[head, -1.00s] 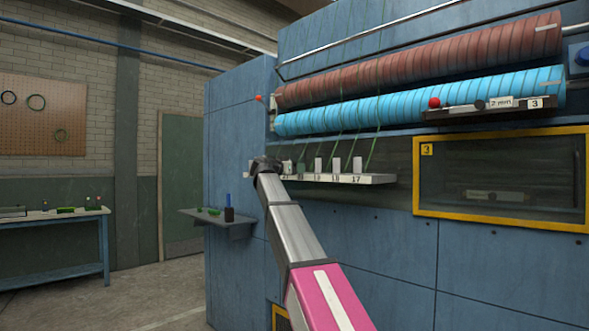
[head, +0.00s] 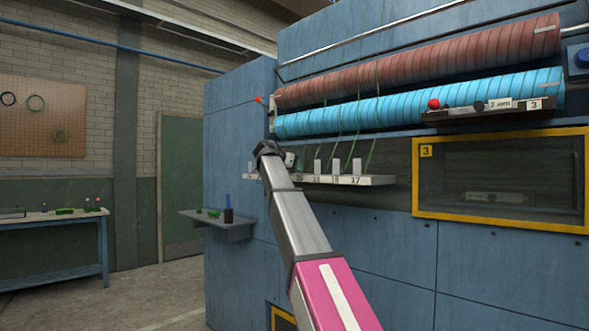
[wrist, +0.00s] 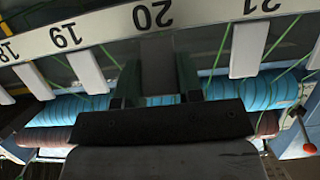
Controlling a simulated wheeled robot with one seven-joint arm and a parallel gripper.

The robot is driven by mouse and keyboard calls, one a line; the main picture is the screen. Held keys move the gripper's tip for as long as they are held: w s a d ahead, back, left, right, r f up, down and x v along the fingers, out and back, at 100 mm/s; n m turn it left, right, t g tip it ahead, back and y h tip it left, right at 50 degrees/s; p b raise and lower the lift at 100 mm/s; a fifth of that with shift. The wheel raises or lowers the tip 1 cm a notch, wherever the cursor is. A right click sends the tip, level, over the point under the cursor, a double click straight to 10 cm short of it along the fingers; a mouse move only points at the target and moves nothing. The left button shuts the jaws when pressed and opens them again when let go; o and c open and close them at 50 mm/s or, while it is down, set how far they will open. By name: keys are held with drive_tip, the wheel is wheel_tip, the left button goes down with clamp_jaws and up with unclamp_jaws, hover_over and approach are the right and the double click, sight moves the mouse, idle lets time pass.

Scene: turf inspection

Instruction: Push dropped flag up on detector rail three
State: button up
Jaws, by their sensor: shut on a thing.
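The detector rail (head: 375,180) is a pale numbered strip below the blue roller, with small white flags along it. In the wrist view the rail (wrist: 100,30) appears upside down, showing 18, 19, 20 and 21. My gripper (wrist: 158,75) has its two dark fingers on either side of the flag at 20 (wrist: 157,55), shut on it; this flag is in shadow. The flags at 19 (wrist: 88,72) and 21 (wrist: 244,50) stand clear on either side. In the head view my wrist (head: 268,148) hides the rail's left part and my fingertips.
Green threads run from the brown roller (head: 420,65) and blue roller (head: 400,102) down to the rail. A red-knobbed unit marked 3 (head: 485,108) and a yellow-framed window (head: 500,220) are at right. A small shelf (head: 235,225) juts out at left.

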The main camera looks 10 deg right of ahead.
drive_tip(key=g+y, duration=0.1)
drive_tip(key=w+d+r+g+y, duration=0.1)
drive_tip(key=y, duration=0.1)
drive_tip(key=g+y, duration=0.1)
drive_tip(key=shift+w+d+r, duration=0.2)
drive_tip(key=shift+d, duration=0.1)
drive_tip(key=shift+w+d+g+y, duration=0.2)
drive_tip(key=shift+d+g+y, duration=0.1)
drive_tip(key=shift+g+y, duration=0.6)
drive_tip(key=shift+w+d+g+y, duration=0.15)
drive_tip(key=shift+d+g+y, duration=0.15)
drive_tip(key=shift+g+y, duration=0.55)
drive_tip(key=shift+y, duration=0.45)
drive_tip(key=o, duration=0.9)
drive_tip(key=shift+o, duration=0.2)
